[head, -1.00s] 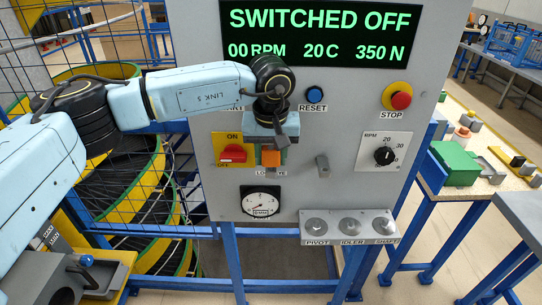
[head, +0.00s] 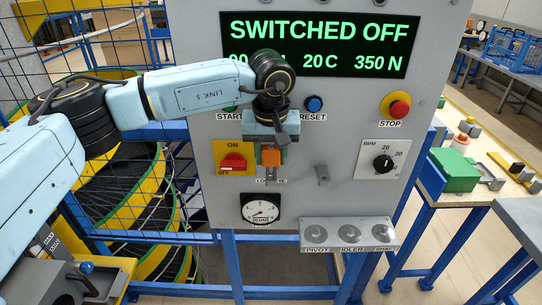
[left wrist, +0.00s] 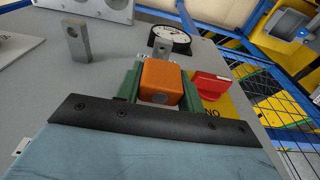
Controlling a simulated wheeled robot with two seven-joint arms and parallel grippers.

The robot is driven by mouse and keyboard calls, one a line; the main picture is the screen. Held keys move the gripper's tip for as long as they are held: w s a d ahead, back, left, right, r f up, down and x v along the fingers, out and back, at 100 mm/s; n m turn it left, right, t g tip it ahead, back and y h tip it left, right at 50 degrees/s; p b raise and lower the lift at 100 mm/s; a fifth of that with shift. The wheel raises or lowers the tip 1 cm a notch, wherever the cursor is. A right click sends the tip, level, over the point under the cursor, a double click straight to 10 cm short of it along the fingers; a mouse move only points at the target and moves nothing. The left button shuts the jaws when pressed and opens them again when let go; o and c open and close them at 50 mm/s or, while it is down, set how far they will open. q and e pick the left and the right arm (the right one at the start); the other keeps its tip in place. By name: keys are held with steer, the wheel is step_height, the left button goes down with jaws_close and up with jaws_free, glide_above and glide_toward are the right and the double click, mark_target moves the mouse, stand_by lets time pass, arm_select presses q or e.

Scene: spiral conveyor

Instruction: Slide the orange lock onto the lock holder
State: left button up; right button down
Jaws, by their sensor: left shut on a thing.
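My left gripper (head: 270,157) is at the grey panel, shut on the orange lock (head: 271,157). In the left wrist view the orange lock (left wrist: 161,82) sits between the green fingers of the left gripper (left wrist: 155,85). A grey metal piece (left wrist: 168,48) shows just beyond the lock, below the gauge; I cannot tell whether the lock touches it. Another grey holder-like peg (head: 323,175) sticks out of the panel to the right of the lock, with nothing on it. The label under the lock is partly covered. My right gripper is not in view.
The red ON/OFF switch (head: 233,162) is close to the left of the gripper. A gauge (head: 261,211) sits below, and a shelf (head: 346,232) with several round parts juts out at lower right. The RPM knob (head: 383,164) is farther right.

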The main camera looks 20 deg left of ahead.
mark_target(271, 146)
arm_select(q)
steer(key=shift+r+p, duration=1.15)
steer(key=shift+r, duration=0.9)
steer(key=shift+f, duration=0.15)
